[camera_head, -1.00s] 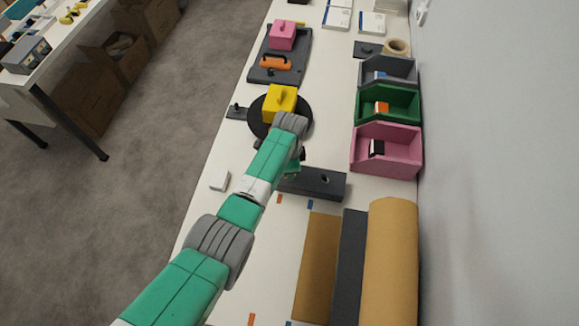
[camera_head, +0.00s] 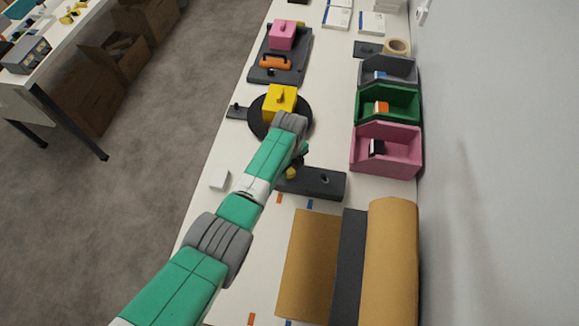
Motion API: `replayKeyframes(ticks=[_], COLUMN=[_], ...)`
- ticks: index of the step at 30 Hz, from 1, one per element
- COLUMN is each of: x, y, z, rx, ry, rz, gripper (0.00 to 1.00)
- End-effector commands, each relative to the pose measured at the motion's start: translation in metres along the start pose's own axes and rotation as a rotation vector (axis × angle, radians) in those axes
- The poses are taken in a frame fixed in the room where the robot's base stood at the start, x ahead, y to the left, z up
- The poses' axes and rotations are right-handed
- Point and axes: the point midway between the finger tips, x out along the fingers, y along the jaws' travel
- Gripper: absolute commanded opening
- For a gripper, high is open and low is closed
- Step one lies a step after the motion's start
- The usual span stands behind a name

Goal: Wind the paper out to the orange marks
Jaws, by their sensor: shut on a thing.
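The brown paper (camera_head: 310,265) lies flat, drawn out leftward from its roll (camera_head: 391,260) past a dark bar (camera_head: 350,265). Its free left edge lies between the orange and blue marks, past the blue ones and short of the orange ones. One orange mark (camera_head: 280,198) is at the sheet's far side, the other orange mark (camera_head: 251,319) at the near side. My gripper (camera_head: 295,168) is at the left end of a dark box (camera_head: 320,184), shut on a small yellowish knob (camera_head: 292,173). My arm hides most of the gripper and the knob's mounting.
Blue marks (camera_head: 310,204) lie beside the paper. Pink (camera_head: 400,160), green and grey bins line the wall. A yellow block (camera_head: 280,101) sits on a black disc (camera_head: 258,122) beyond my gripper. A small white block (camera_head: 219,179) lies at the table's left edge.

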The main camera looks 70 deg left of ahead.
Motion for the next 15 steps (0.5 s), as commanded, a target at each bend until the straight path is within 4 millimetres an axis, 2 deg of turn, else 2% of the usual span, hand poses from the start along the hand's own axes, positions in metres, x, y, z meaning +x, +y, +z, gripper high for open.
replayKeyframes(ticks=[15], x=[-0.0009], y=[-0.0006], z=[0.0002], rx=[0.489], ry=[-0.001], rz=[-0.001], gripper=[0.12])
